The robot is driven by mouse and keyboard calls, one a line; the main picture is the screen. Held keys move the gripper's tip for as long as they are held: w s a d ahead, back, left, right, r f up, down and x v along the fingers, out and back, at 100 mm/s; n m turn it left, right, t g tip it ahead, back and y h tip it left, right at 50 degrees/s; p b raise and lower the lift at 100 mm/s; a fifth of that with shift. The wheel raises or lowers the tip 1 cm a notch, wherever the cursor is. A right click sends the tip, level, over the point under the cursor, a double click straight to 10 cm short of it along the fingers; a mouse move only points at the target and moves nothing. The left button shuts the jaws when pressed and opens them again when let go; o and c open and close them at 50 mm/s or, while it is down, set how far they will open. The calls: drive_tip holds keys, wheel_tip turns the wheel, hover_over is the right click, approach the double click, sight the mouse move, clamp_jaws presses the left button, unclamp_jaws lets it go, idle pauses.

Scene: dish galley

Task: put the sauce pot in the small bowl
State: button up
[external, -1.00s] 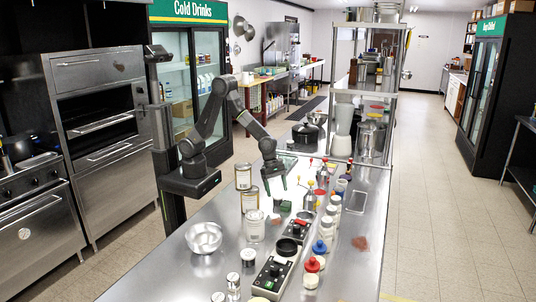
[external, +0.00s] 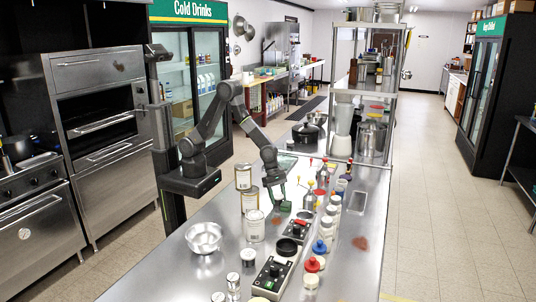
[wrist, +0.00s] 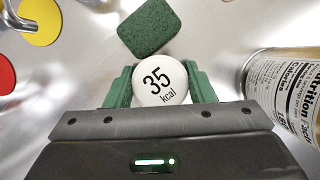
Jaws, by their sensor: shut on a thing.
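A small round pot with a white top marked "35 kcal" (wrist: 160,84), which I take to be the sauce pot, sits between the green fingers of my gripper (wrist: 161,88) in the wrist view. The fingers are shut on its sides. In the external view my gripper (external: 281,203) is low over the steel counter, and I cannot make out the pot there. A shiny steel small bowl (external: 204,248) stands on the counter to the left and nearer the camera, apart from my gripper. Its visible inside looks empty.
A green sponge (wrist: 150,27) lies close beside the pot. A labelled can (wrist: 287,88) stands to the right in the wrist view. Several cans (external: 255,226) stand between gripper and bowl. A control box (external: 272,279) and bottles (external: 320,248) are nearer the camera.

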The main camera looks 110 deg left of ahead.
wheel_tip(320, 180, up, 16)
drive_tip(key=s+d+m+g+h+b, duration=0.1)
drive_tip(key=d+m, duration=0.3)
drive_tip(key=d, duration=1.3)
drive_tip(key=m+g, duration=0.2)
drive_tip(key=m, duration=0.3)
hover_over(205, 239)
drive_tip(key=w+d, duration=0.3)
drive_tip(key=d, duration=0.1)
drive_tip(key=shift+h, duration=0.4)
drive_tip(key=f, duration=1.1)
drive_tip(key=shift+s+a+b, duration=0.25)
drive_tip(key=shift+b, duration=0.15)
drive_tip(key=shift+f, duration=2.2)
